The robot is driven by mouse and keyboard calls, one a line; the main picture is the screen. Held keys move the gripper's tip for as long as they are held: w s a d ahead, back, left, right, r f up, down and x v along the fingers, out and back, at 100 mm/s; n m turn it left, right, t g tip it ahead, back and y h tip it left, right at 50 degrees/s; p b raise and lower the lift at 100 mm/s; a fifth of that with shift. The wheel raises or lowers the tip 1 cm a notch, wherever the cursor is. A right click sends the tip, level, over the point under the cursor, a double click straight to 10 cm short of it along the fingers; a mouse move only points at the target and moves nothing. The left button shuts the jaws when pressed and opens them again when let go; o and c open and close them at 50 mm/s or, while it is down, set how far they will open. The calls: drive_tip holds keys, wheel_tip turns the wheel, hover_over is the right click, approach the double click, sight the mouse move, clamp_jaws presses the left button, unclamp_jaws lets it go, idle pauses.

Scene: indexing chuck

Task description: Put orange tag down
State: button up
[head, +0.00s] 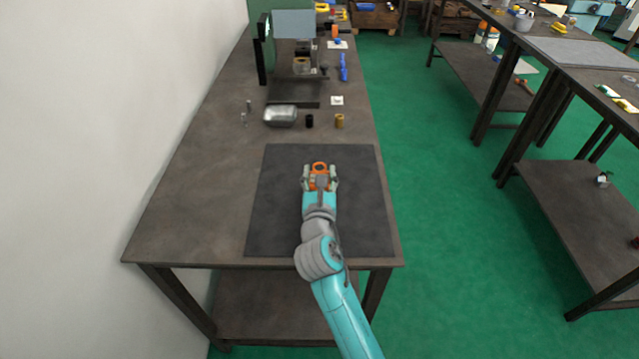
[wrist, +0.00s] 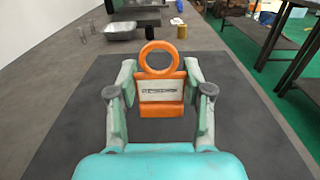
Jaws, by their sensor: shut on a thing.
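The orange tag (wrist: 161,108) has a ring at its top and a pale label with dark marking in its middle. In the wrist view my gripper (wrist: 161,95) is shut on it, with one finger at each side edge. In the head view the tag (head: 320,169) shows between the fingers of my gripper (head: 320,178), over the dark mat (head: 275,215). I cannot tell whether the tag touches the mat.
Behind the mat stand a metal tray (head: 281,116), a black cylinder (head: 309,121) and a brass cylinder (head: 340,121). The machine with a dark upright plate (head: 262,50) is farther back. A wall is on the left. The mat around my gripper is clear.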

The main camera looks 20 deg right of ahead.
drive_tip(key=shift+f, duration=1.55)
drive_tip(key=shift+f, duration=0.15)
drive_tip(key=o, duration=0.9)
drive_tip(key=shift+o, duration=0.2)
